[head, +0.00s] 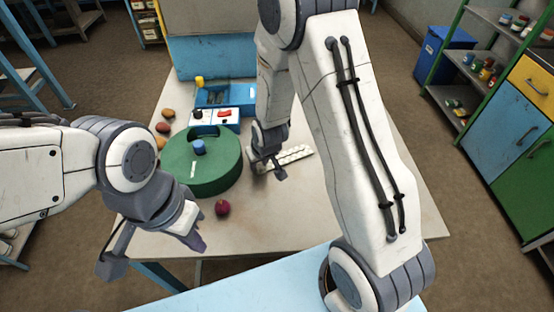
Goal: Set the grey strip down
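The pale grey strip (296,154), with a row of small marks along its top, shows at the middle of the table, lying level. My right gripper (268,168) points down at its left end, with its fingers around or just in front of that end. Part of the strip is hidden behind the fingers, and I cannot tell whether they grip it or whether it touches the table. My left gripper (152,250) is open and empty at the table's near left edge, its fingers wide apart.
A round green drum (215,176) with a blue knob (199,147) stands left of the strip. A dark red ball (222,208) lies in front. The table (330,210) is clear nearer me.

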